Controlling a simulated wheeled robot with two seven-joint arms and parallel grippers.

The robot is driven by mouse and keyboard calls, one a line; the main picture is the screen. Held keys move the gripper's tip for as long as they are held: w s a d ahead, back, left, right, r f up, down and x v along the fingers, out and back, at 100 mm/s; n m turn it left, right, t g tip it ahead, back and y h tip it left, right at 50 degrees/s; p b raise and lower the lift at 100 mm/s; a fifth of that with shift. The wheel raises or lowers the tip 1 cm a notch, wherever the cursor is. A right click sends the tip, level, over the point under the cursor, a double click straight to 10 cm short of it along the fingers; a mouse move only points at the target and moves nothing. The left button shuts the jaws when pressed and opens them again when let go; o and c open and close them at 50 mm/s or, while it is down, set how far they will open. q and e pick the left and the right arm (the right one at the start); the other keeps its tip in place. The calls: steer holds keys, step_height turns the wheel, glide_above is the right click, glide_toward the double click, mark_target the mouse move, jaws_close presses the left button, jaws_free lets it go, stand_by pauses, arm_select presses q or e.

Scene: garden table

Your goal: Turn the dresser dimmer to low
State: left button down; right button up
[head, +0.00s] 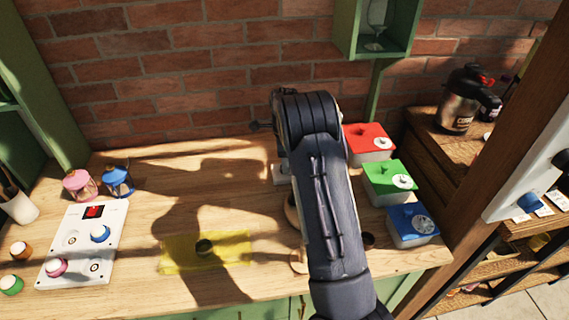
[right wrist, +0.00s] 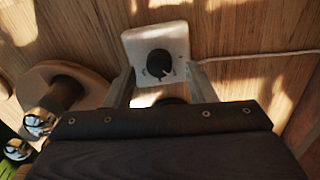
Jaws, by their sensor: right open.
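The dimmer (right wrist: 178,36) is a square white plate with a round black knob (right wrist: 158,63), lying on the wooden table in the right wrist view. A pale mark on the knob points toward the lower right of that picture. In the head view only an edge of the white plate (head: 279,174) shows; my right arm covers the rest. My right gripper (right wrist: 160,74) is open, its two fingers reaching to the plate's near side with the knob between and just ahead of them. Contact cannot be told. My left gripper is out of view.
Red (head: 369,138), green (head: 378,176) and blue (head: 405,222) boxes stand right of my arm. A white panel (head: 70,270), two small lanterns (head: 117,180) and a yellow cloth (head: 175,252) are to the left. A round wooden piece (right wrist: 40,82) lies beside the dimmer; a pale cable (right wrist: 250,55) runs right.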

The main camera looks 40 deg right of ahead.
step_height(320, 180, up, 6)
stand_by(0.5)
steer(key=shift+s+a+r, duration=0.1)
steer(key=shift+s+r, duration=0.15)
steer(key=shift+r, duration=0.1)
steer(key=s+a+r+n+t+y, duration=0.2)
steer(key=s+a+r+n, duration=0.35)
steer(key=s+a, duration=0.2)
steer(key=s+a+r+n+t+y, duration=0.1)
steer(key=s+a+r+n+t, duration=0.1)
steer(key=s+a+r+n, duration=0.35)
steer(key=s+a+f+n, duration=0.2)
steer(key=s+a+n, duration=0.4)
steer(key=s, duration=0.2)
steer(key=s+a+f+n+t, duration=0.1)
steer(key=s+a+f+n, duration=0.1)
steer(key=s+a+n, duration=0.4)
steer(key=s, duration=0.3)
steer(key=shift+s+f+t+y, duration=0.25)
steer(key=shift+f+t+y, duration=0.05)
steer(key=shift+f+y, duration=0.1)
